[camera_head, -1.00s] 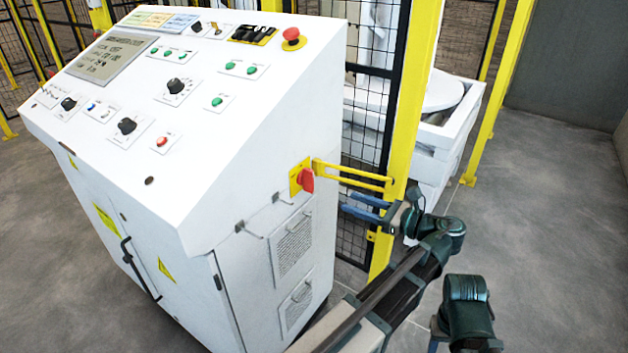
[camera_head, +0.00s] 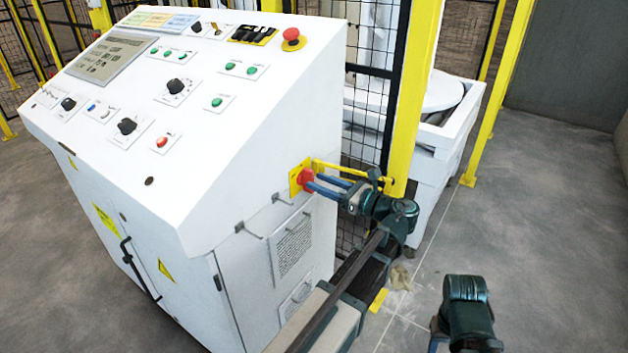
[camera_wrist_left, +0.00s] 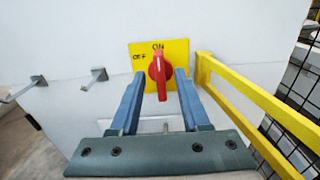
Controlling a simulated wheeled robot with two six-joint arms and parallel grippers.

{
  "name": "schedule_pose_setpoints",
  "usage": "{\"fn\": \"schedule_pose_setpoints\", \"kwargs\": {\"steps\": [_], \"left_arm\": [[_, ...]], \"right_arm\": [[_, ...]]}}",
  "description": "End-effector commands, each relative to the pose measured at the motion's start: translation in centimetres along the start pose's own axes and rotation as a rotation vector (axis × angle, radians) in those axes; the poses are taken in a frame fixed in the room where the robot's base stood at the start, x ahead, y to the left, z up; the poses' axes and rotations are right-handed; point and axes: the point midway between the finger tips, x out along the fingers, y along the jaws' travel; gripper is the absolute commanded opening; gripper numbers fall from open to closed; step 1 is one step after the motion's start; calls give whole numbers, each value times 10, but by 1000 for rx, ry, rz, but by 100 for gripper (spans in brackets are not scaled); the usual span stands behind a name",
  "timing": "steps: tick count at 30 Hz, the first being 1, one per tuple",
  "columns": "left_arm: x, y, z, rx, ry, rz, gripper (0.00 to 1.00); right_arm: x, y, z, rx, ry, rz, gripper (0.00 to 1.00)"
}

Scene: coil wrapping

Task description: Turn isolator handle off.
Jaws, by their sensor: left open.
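The red isolator handle (camera_head: 305,176) sits on a yellow plate (camera_head: 294,186) on the side of the white control cabinet. In the left wrist view the handle (camera_wrist_left: 160,72) stands upright, near the ON mark at the top of the plate (camera_wrist_left: 182,47); the OFF mark is at the plate's left. My left gripper (camera_head: 312,181) is open, its blue fingers reaching toward the handle. In the left wrist view the fingertips (camera_wrist_left: 161,75) lie on either side of the handle, with a gap to each side. My right gripper does not show clearly; only a dark green arm part is at the lower right.
A yellow bar (camera_wrist_left: 245,105) runs close to the right of the fingers, from a yellow post (camera_head: 410,110). Black mesh fencing (camera_head: 370,70) stands behind. Two small hooks (camera_wrist_left: 95,76) stick out of the cabinet to the left.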

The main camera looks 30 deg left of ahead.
Motion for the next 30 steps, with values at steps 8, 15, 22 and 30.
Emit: {"fn": "schedule_pose_setpoints", "kwargs": {"steps": [8,15,22,30], "left_arm": [[23,0,0,0,0,1,46],[25,0,0,0,0,0,46],[24,0,0,0,0,0,19],[24,0,0,0,0,0,0]], "right_arm": [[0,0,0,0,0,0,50],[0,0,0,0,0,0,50],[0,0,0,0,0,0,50],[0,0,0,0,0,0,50]]}}
